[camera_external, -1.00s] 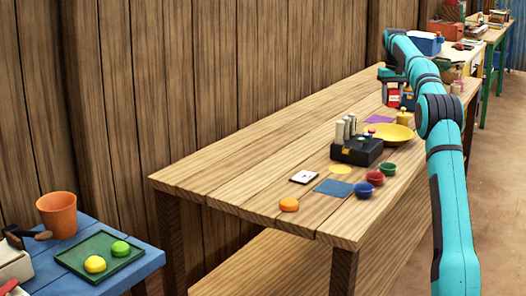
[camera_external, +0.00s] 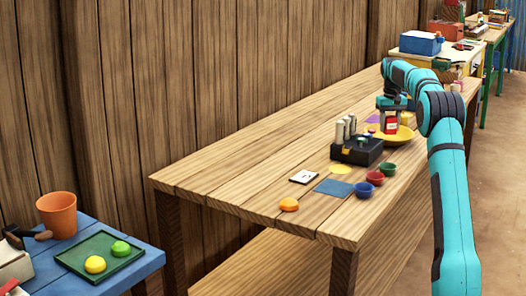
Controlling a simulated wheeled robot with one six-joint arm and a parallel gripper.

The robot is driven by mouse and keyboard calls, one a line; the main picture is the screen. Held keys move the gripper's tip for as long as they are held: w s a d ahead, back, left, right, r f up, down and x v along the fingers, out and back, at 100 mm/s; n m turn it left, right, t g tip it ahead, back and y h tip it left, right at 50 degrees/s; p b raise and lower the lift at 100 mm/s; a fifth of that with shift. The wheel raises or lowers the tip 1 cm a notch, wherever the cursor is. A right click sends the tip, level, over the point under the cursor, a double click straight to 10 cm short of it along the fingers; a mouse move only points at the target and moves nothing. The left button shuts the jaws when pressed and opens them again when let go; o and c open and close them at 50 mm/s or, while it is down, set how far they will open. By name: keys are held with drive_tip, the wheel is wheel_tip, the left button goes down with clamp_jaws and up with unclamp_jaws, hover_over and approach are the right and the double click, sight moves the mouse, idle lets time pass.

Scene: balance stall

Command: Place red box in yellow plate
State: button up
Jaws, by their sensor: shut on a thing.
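My gripper (camera_external: 391,109) is shut on a small red box (camera_external: 390,125) with a pale label on its face. The red box is upright at the yellow plate (camera_external: 404,137), over its left part in the picture. I cannot tell whether the box touches the plate. The plate lies on the long wooden table, and its far side is partly hidden by my gripper and the box.
A black holder (camera_external: 357,151) with pale cylinders stands just left of the plate. Several small bowls, such as the red bowl (camera_external: 375,178), sit nearer the front. A yellow object (camera_external: 406,118) stands close behind the gripper.

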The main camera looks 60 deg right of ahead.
sight(390, 117)
drive_tip(key=shift+f, duration=1.15)
drive_tip(key=shift+f, duration=0.1)
drive_tip(key=o, duration=1)
wheel_tip(390, 117, up, 12)
drive_tip(key=shift+r, duration=0.15)
